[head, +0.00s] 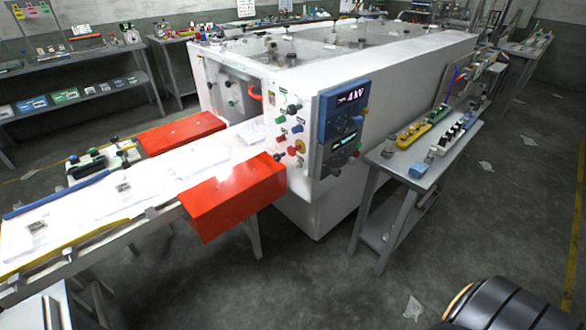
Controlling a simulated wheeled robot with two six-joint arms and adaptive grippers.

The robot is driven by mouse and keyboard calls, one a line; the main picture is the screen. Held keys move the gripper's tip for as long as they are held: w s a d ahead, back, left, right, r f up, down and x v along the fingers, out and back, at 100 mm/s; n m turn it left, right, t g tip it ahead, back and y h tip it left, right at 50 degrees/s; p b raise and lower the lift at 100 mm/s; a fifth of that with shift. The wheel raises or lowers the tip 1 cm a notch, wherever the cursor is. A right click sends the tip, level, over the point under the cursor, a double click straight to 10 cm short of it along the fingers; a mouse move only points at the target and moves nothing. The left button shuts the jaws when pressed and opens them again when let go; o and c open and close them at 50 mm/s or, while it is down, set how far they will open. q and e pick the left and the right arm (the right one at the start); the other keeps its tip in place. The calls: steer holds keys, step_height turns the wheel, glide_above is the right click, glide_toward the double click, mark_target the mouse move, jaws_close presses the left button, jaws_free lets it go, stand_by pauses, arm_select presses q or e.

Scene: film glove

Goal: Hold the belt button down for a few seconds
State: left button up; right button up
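A large white machine (400,80) stands in the middle of the head view. Its front face carries several small coloured buttons and knobs, among them a red knob on a yellow base (297,147) and a green knob (291,109). A blue control panel (340,125) with lit displays and dark knobs is at the machine's corner. I cannot tell which control is the belt button; the labels are too small to read. A white belt (130,185) runs out of the machine to the lower left. Neither of my grippers shows in this view.
Red-orange covers (232,195) (180,132) flank the belt near the machine. A grey side table (420,165) with small coloured parts stands right of the panel. Shelving (75,75) is at the back left. The floor (330,285) in front is mostly open, with a few scraps.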

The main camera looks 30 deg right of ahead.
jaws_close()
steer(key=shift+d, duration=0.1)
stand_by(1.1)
